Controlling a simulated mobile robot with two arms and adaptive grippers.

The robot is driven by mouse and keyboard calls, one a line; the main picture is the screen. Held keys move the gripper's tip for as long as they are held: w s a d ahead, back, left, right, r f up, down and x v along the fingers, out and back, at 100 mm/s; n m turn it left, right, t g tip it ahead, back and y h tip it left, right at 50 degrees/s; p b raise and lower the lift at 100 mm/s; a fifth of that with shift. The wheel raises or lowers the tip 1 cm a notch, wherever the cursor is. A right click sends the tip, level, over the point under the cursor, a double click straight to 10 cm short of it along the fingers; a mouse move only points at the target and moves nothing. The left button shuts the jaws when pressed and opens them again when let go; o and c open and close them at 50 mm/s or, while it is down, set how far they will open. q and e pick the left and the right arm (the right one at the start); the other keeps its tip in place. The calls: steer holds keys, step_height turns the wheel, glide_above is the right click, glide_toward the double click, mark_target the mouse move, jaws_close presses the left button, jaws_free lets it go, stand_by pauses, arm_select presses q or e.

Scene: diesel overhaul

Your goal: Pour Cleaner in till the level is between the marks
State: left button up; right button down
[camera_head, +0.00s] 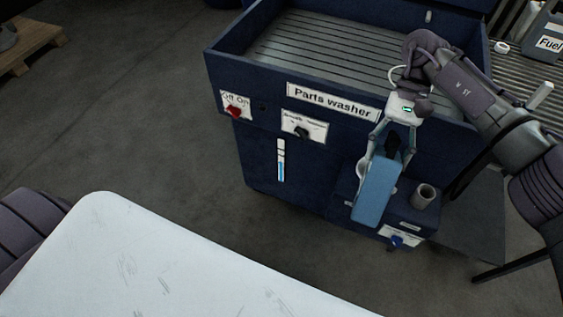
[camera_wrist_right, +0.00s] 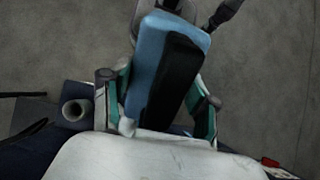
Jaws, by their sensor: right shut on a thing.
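My right gripper (camera_head: 388,140) is shut on a blue container (camera_head: 376,192), taken to be the Cleaner, above the low front ledge of the parts washer (camera_head: 250,85). In the right wrist view the container (camera_wrist_right: 150,62), with its black side strip, sits between my right gripper's fingers (camera_wrist_right: 162,95). A pale rounded thing (camera_head: 361,170) is partly hidden behind the container; I cannot tell whether they touch, or whether liquid flows. The level gauge (camera_head: 281,160) on the washer's front has a blue column below dark marks and a white upper part. My left gripper is out of view.
A grey open cylinder (camera_head: 424,195) stands on the ledge right of the container. The washer front has a red switch (camera_head: 235,111), a dark knob (camera_head: 302,132) and a blue knob (camera_head: 397,240). A Fuel can (camera_head: 546,35) stands at top right. Open floor lies left.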

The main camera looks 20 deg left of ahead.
steer(key=shift+w+f+g, duration=0.15)
steer(key=shift+f+g, duration=0.05)
steer(key=shift+g, duration=0.2)
stand_by(0.7)
steer(key=shift+w+f+g+p, duration=0.1)
steer(key=shift+f+g+p, duration=0.05)
steer(key=shift+g+p, duration=0.2)
stand_by(0.5)
steer(key=shift+f+p, duration=0.15)
steer(key=shift+p, duration=0.3)
steer(key=shift+f+g+b, duration=0.25)
steer(key=shift+f+b, duration=0.05)
steer(key=shift+b, duration=0.75)
steer(key=shift+w+r+b, duration=0.1)
steer(key=shift+w+b, duration=0.05)
steer(key=shift+b, duration=0.8)
